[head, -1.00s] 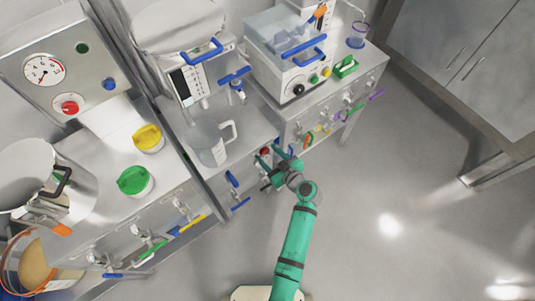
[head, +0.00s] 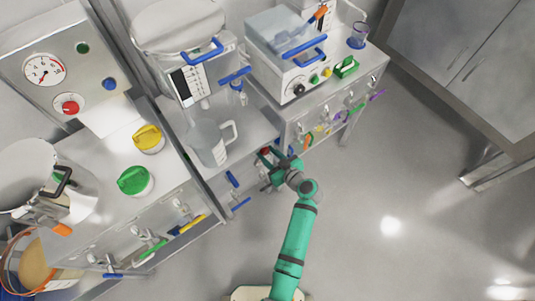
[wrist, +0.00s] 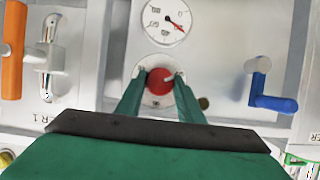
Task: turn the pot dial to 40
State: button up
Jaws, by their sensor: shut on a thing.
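A round red dial (wrist: 159,87) with a pale mark sits on a white scale disc on a grey panel in the wrist view. The mark points to the right and slightly up; the scale figures are too small to read. My gripper (wrist: 158,80) is shut on the dial, with one green finger on each side. A round white gauge (wrist: 167,20) lies just above, its red needle pointing to the lower right. In the head view my gripper (head: 271,168) reaches the front of the middle bench, where the red dial (head: 265,151) shows small, partly hidden.
A blue handle (wrist: 268,90) stands out right of the dial in the wrist view, and an orange handle (wrist: 13,50) is at the left. A clear jug (head: 207,143) stands on the bench above. The floor to the right is clear.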

jog(key=m, duration=0.1)
jog(key=m+y, duration=0.1)
jog(key=m+g+y, duration=0.1)
jog(key=m, duration=0.1)
jog(key=shift+d+f, duration=0.1)
jog(key=shift+d, duration=0.15)
jog(key=m+y, duration=0.3)
jog(key=m, duration=0.1)
jog(key=shift+w+f+g, duration=0.1)
jog(key=shift+g, duration=0.3)
jog(key=m+y, duration=0.2)
jog(key=m, duration=0.3)
jog(key=shift+f, duration=0.2)
jog(key=m+t+y, duration=0.1)
jog(key=m, duration=0.4)
jog(key=shift+f+m+t+y, duration=0.15)
jog(key=shift+m+t+y, duration=0.15)
jog(key=shift+t+y, duration=0.1)
jog(key=shift+a, duration=0.1)
jog(key=o, duration=1.1)
jog(key=shift+c, duration=0.2)
jog(key=shift+s+d, duration=0.2)
jog(key=shift+d, duration=0.3)
jog(key=v, duration=1)
jog(key=shift+f, duration=0.15)
